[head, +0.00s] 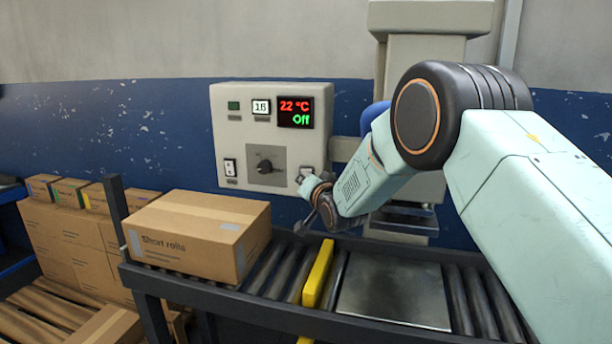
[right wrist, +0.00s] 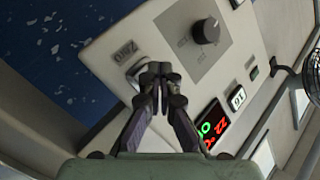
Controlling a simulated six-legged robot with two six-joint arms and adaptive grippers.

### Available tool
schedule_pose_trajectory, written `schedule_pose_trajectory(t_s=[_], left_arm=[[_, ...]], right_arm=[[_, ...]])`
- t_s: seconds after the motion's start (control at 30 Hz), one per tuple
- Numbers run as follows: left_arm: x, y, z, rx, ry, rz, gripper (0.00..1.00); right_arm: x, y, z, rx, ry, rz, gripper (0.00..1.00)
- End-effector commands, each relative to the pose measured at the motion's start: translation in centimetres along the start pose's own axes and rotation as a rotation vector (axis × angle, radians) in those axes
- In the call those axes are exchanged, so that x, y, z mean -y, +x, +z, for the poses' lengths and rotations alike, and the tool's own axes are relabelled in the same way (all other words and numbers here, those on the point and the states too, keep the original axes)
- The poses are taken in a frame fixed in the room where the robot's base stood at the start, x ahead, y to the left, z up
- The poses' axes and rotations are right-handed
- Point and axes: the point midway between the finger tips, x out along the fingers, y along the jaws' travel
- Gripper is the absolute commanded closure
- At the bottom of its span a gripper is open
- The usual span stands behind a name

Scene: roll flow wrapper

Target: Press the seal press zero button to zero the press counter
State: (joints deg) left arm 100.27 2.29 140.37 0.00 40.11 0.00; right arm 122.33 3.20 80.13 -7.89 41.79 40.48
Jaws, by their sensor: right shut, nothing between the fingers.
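The control panel (head: 226,130) is a pale box on the blue wall, and it fills much of the right wrist view (right wrist: 110,55). Its counter window (head: 261,107) seems to read 16. In the head view my right gripper (head: 308,187) partly covers that corner. I cannot tell whether the tips touch. My left gripper is out of view.
Below are a roller conveyor (head: 270,270), a "Short rolls" carton (head: 190,240) and a yellow bar (head: 318,275).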

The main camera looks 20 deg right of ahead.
Motion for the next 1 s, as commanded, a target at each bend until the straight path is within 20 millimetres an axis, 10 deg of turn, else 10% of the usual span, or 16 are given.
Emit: schedule_pose_trajectory(t_s=[1.0], left_arm=[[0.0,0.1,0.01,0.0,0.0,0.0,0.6]], right_arm=[[-0.47,0.8,-0.4,0.0,0.0,0.0,1.0]])
